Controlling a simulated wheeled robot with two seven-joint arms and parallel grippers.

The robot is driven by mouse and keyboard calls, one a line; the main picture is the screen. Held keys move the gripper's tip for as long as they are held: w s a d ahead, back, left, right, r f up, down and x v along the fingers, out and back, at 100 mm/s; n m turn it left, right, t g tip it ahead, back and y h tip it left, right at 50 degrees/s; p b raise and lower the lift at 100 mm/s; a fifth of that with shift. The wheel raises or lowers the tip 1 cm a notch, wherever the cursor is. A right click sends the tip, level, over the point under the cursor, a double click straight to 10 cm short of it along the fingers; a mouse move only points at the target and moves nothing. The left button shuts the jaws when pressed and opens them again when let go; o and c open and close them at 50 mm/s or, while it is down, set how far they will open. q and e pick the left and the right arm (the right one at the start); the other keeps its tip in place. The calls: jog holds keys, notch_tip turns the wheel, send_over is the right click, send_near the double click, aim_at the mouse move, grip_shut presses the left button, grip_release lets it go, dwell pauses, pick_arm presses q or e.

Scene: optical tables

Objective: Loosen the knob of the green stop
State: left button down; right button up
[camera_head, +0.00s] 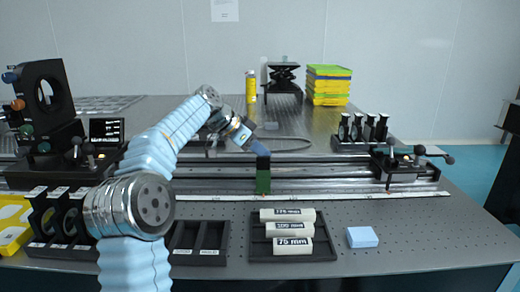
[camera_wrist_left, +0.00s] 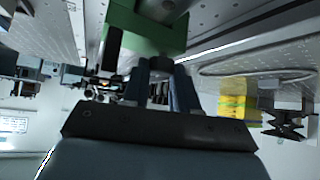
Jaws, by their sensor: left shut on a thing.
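The green stop (camera_head: 263,184) stands upright on the long rail in the middle of the table. My left gripper (camera_head: 260,150) reaches down to its top from behind and the left. In the left wrist view the green stop (camera_wrist_left: 150,32) fills the upper middle. A small dark knob (camera_wrist_left: 160,63) shows at the green face, between the two fingertips of my left gripper (camera_wrist_left: 161,70). The fingers are shut on the knob and hide most of it. My right gripper is not in view.
The long rail (camera_head: 330,186) crosses the table, with a holder bearing knobbed levers (camera_head: 405,162) at its right. In front are a black tray (camera_head: 255,248) with labelled white tubes and a light blue block (camera_head: 362,237). Yellow-green boxes (camera_head: 328,85) stand behind.

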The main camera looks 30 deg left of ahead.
pick_arm(q)
jog(key=shift+w+a+m+g+h, duration=0.1)
jog(key=shift+m+g+h, duration=0.6)
jog(key=shift+m, duration=0.6)
jog(key=c, duration=0.9)
grip_release()
jog(key=shift+o, duration=0.2)
